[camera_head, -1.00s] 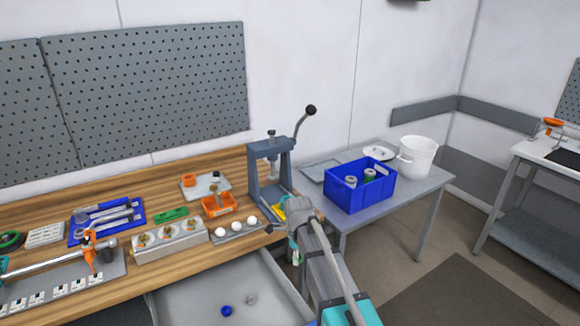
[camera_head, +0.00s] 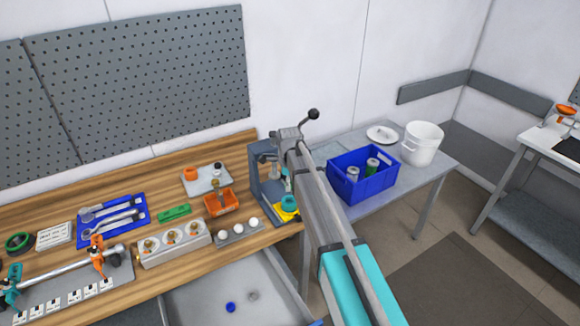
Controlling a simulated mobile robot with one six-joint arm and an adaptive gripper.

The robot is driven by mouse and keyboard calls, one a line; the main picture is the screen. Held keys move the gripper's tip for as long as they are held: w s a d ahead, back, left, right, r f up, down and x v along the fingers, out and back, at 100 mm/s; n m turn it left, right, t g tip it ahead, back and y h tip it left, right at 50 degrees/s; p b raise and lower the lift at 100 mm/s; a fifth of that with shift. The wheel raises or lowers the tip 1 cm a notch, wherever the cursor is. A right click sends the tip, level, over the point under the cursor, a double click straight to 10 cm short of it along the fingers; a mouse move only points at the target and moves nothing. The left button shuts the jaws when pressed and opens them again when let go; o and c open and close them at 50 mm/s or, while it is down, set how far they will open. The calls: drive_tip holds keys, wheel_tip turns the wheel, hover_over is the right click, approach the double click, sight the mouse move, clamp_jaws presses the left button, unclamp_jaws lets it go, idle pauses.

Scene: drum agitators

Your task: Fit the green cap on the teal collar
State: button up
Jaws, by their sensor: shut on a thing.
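A small teal ring-shaped part (camera_head: 289,202), which looks like the teal collar, sits on a yellow block (camera_head: 287,214) at the foot of the grey press. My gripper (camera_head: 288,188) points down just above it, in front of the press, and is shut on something. The held thing is too small and too covered to make out; I cannot tell whether it is the green cap, or whether it touches the teal part. No other green cap shows clearly.
The grey press (camera_head: 262,178) with its raised lever stands close behind my gripper. A blue crate (camera_head: 362,187) and a white pot (camera_head: 422,143) stand on the right-hand table. White balls, an orange bin (camera_head: 221,203) and a socket block (camera_head: 172,246) lie left. An open drawer (camera_head: 222,291) is below.

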sight(289, 203)
drive_tip(key=shift+w+r, duration=0.45)
drive_tip(key=shift+w, duration=0.2)
drive_tip(key=shift+f, duration=0.1)
drive_tip(key=shift+f+b, duration=3.55)
drive_tip(key=shift+f, duration=0.1)
drive_tip(key=shift+f+b, duration=0.75)
drive_tip(key=shift+b, duration=0.05)
drive_tip(key=o, duration=0.9)
drive_tip(key=shift+c, duration=0.2)
drive_tip(key=shift+s, duration=0.1)
